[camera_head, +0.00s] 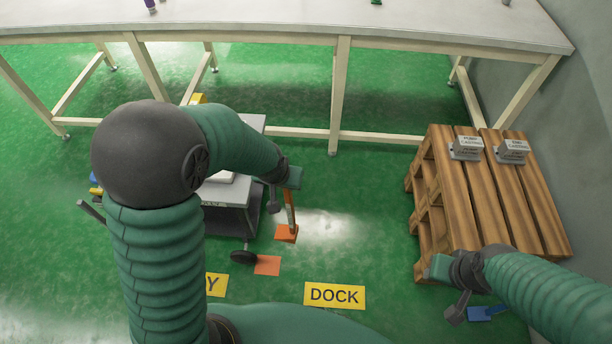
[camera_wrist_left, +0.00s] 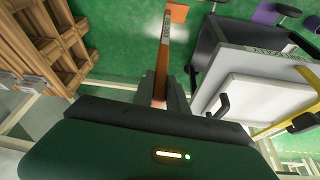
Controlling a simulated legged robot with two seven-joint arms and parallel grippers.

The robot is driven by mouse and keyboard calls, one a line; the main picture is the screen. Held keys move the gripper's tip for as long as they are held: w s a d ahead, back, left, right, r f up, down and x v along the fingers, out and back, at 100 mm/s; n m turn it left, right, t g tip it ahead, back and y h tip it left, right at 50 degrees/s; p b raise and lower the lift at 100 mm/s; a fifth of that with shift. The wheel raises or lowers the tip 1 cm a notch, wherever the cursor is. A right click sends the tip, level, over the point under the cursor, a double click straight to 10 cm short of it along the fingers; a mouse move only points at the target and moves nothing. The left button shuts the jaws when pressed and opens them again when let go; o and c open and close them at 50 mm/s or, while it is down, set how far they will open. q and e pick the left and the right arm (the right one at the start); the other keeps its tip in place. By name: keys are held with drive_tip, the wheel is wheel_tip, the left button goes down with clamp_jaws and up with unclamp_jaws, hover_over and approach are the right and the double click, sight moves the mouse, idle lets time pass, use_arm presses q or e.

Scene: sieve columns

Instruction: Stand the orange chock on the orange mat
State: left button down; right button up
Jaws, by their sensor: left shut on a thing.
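The orange chock (camera_head: 291,212) has a long lettered handle and a wider orange foot at its lower end. My left gripper (camera_head: 291,188) is shut on the upper end of the handle, and the chock hangs close to upright, foot down. In the left wrist view the handle (camera_wrist_left: 163,60) runs up from the jaws to the orange foot. The orange mat (camera_head: 267,265) is a small flat square on the green floor, nearer to me and slightly left of the foot. My right gripper (camera_head: 450,290) is at the lower right by the pallet; its fingertips are not clear.
A grey wheeled cart (camera_head: 235,222) stands just left of the chock, its caster (camera_head: 243,257) close to the mat. A wooden pallet stack (camera_head: 432,190) bears two grey castings at right. A yellow DOCK sign (camera_head: 335,295) and a blue piece (camera_head: 487,313) lie on the floor.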

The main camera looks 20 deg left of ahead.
use_arm(q)
drive_tip(key=s+a+f+n+b, duration=0.1)
drive_tip(key=a+f, duration=0.1)
drive_tip(key=f, duration=0.7)
drive_tip(key=s+a+f+n+b, duration=0.1)
drive_tip(key=a+f+b, duration=0.1)
drive_tip(key=f, duration=0.8)
drive_tip(key=s+a+f+y+b, duration=0.1)
drive_tip(key=a+f+b, duration=0.1)
drive_tip(key=f, duration=0.7)
drive_tip(key=shift+s+a+f+n, duration=0.25)
drive_tip(key=shift+s+a+n, duration=0.05)
drive_tip(key=shift+n, duration=0.1)
drive_tip(key=shift+f+b, duration=0.3)
drive_tip(key=shift+b, duration=0.05)
drive_tip(key=c, duration=1.3)
unclamp_jaws()
drive_tip(key=shift+o, duration=0.3)
drive_tip(key=shift+s, duration=0.1)
